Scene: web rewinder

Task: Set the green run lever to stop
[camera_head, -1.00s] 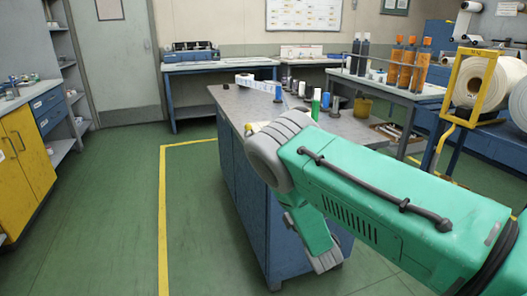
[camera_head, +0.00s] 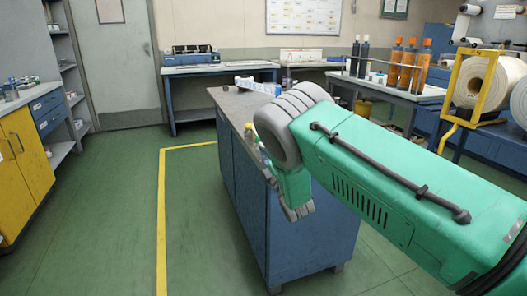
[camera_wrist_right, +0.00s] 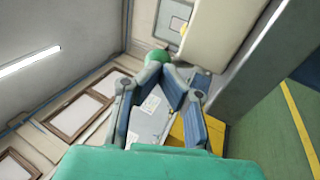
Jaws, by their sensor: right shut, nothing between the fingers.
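A round green knob (camera_wrist_right: 157,56), which looks like the end of the run lever, shows in the right wrist view just beyond my fingertips. Its shaft and mount are hidden, so I cannot tell the lever's position. My right gripper (camera_wrist_right: 160,74) is shut and empty, its fingertips close together just below the knob. I cannot tell whether they touch it. In the head view my green right arm reaches in from the right, its grey joint over the near edge of the blue bench; I cannot make out the lever there. My left gripper is not in view.
The blue bench (camera_head: 310,250) with a grey top stands under my right arm. White rolls (camera_head: 478,82) and a yellow frame (camera_head: 467,88) stand at the right. Green floor with a yellow line (camera_head: 163,220) is clear at the left.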

